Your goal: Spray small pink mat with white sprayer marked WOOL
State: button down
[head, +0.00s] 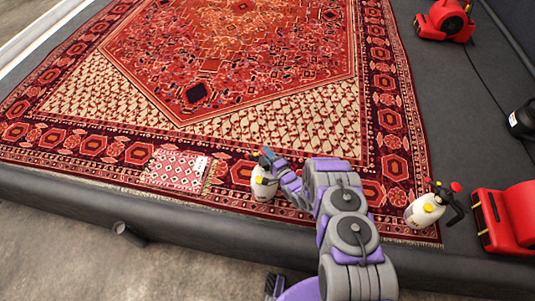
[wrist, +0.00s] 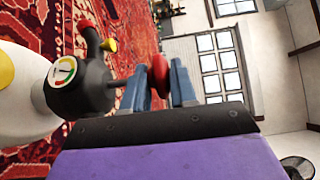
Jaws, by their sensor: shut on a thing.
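A small pink mat (head: 172,169) with a patterned field and short fringe lies on the large red rug, near its front edge. A small white tag (head: 201,164) is on it. My gripper (head: 270,160) is shut on the top of a white sprayer (head: 264,184), to the right of the mat. The wrist view shows my gripper (wrist: 158,85) around the red knob (wrist: 160,75) of the sprayer (wrist: 30,110), with its black head and gauge. The sprayer looks upright; I cannot tell whether it touches the rug. The WOOL marking is not readable.
A second white sprayer (head: 425,210) with a red knob stands at the rug's right front corner. A red machine (head: 508,217) is beside it, another (head: 445,20) at the back right. A dark raised edge (head: 90,195) with a pipe stub (head: 128,233) runs along the front.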

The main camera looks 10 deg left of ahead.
jog(key=shift+w+f, duration=0.1)
jog(key=shift+f, duration=0.05)
jog(key=c, duration=1.1)
grip_release()
jog(key=o, duration=0.3)
jog(key=shift+f, duration=0.15)
jog(key=shift+d, duration=0.1)
jog(key=p+v, duration=0.4)
jog(key=v, duration=1.3)
jog(key=shift+d, duration=0.1)
